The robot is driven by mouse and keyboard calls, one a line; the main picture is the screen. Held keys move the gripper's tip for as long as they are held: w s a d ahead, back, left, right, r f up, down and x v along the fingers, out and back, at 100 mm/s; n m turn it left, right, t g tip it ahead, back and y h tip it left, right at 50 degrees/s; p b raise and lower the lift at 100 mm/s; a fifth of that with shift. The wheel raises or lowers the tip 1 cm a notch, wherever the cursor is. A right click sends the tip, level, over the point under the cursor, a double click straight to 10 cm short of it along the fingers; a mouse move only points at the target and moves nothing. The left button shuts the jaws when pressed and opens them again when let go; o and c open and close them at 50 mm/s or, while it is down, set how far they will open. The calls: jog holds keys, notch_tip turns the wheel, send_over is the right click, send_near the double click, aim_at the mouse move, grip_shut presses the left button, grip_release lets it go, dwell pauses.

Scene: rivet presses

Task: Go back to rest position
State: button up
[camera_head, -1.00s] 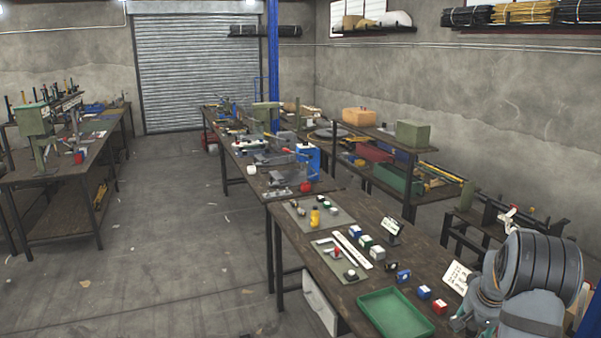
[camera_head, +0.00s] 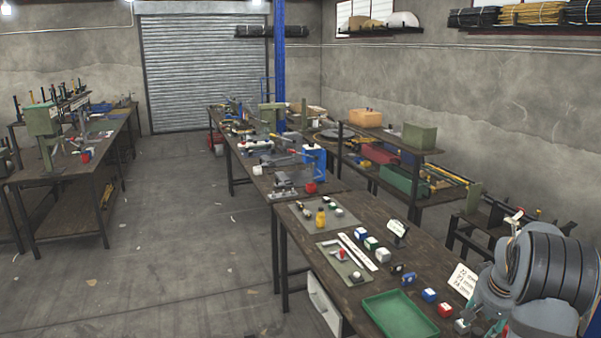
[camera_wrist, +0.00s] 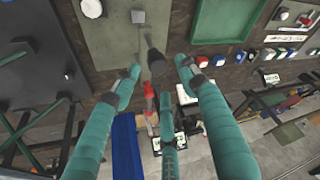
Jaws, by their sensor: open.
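My gripper (camera_wrist: 160,78) has long teal fingers spread apart in the wrist view. It is open. A dark and red tool-like object (camera_wrist: 150,95) shows between the fingers, and I see no finger closed on it. In the head view my grey arm fills the lower right corner, by the right side of the near bench (camera_head: 350,218). The fingers are mostly hidden there.
A shelf rack (camera_head: 388,160) stands behind.

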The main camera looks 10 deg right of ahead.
jog(key=v, duration=0.9)
jog(key=x, duration=1.1)
jog(key=shift+a+f, duration=0.1)
jog(key=shift+f, duration=0.2)
notch_tip(320, 180, down, 8)
jog(key=b, duration=0.3)
jog(key=shift+w+r, duration=0.1)
jog(key=shift+r, duration=0.05)
jog(key=shift+v, duration=1.7)
jog(key=shift+w+r, duration=0.1)
